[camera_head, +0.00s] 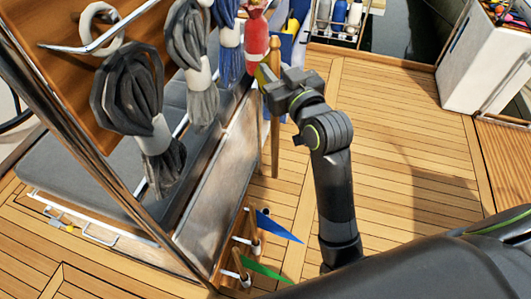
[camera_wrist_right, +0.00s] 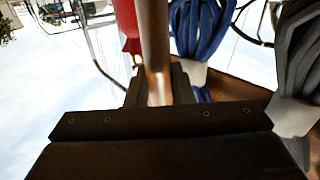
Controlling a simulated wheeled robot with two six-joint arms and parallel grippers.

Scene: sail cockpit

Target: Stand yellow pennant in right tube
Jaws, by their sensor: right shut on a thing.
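My right gripper (camera_head: 272,82) is shut on the wooden staff of the yellow pennant (camera_head: 275,150). The staff hangs close to upright above the deck, and only a little yellow cloth shows beside the jaws. The right wrist view shows the staff (camera_wrist_right: 154,45) rising between the fingers (camera_wrist_right: 157,88). Low on the cockpit side, a blue pennant (camera_head: 277,227) and a green pennant (camera_head: 265,269) stand in pale tubes. A small dark round opening (camera_head: 267,211) shows just beyond the blue one; I take it as the right tube. My left gripper is out of view.
Grey rope coils (camera_head: 128,95), a blue coil (camera_head: 229,50) and a red item (camera_head: 256,42) hang by the wooden panel at left. A rack with bottles (camera_head: 339,18) and a white cabinet (camera_head: 480,60) stand farther off. The plank deck (camera_head: 410,140) is clear.

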